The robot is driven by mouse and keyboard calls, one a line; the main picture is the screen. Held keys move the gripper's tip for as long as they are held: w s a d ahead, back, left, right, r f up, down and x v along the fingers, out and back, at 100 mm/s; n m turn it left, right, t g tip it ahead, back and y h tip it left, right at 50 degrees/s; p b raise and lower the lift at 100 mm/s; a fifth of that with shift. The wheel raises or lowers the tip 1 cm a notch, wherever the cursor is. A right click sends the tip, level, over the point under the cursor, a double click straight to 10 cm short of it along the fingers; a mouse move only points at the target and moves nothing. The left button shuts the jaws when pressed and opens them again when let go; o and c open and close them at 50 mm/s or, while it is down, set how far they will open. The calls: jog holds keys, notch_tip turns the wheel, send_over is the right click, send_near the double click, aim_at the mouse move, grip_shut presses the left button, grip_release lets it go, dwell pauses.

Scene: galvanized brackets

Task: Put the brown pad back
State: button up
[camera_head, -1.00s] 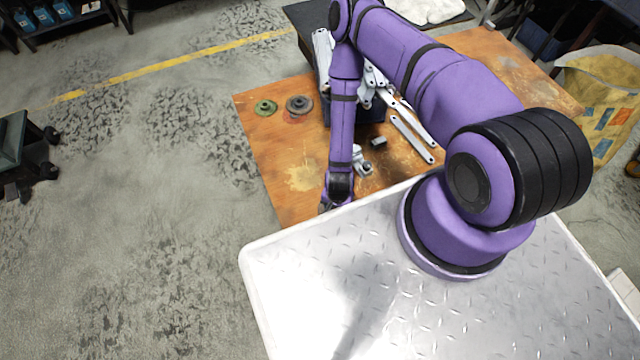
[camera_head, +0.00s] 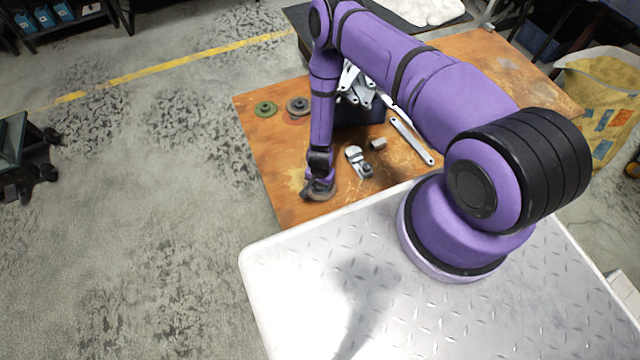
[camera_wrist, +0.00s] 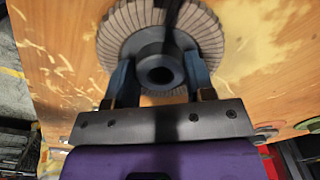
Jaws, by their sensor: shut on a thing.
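The brown pad (camera_wrist: 207,35) is a round disc with brownish-grey flaps around a dark grey hub. In the wrist view my gripper (camera_wrist: 161,74) is shut on the hub, one blue-grey finger on each side. In the head view my gripper (camera_head: 319,183) is over the near left part of the wooden table top (camera_head: 285,205), with the pad's dark rim (camera_head: 318,195) showing under it. I cannot tell whether the pad touches the table.
A green disc (camera_head: 265,108) and a grey disc (camera_head: 298,105) lie at the table's far left. A metal clamp-like part (camera_head: 358,160), a small grey block (camera_head: 378,144) and a long white bracket (camera_head: 411,138) lie to the right. A dark bin (camera_head: 362,112) holds several brackets.

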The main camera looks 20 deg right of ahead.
jog(key=shift+f, duration=0.25)
jog(key=shift+f, duration=0.1)
jog(key=o, duration=0.9)
notch_tip(320, 180, up, 12)
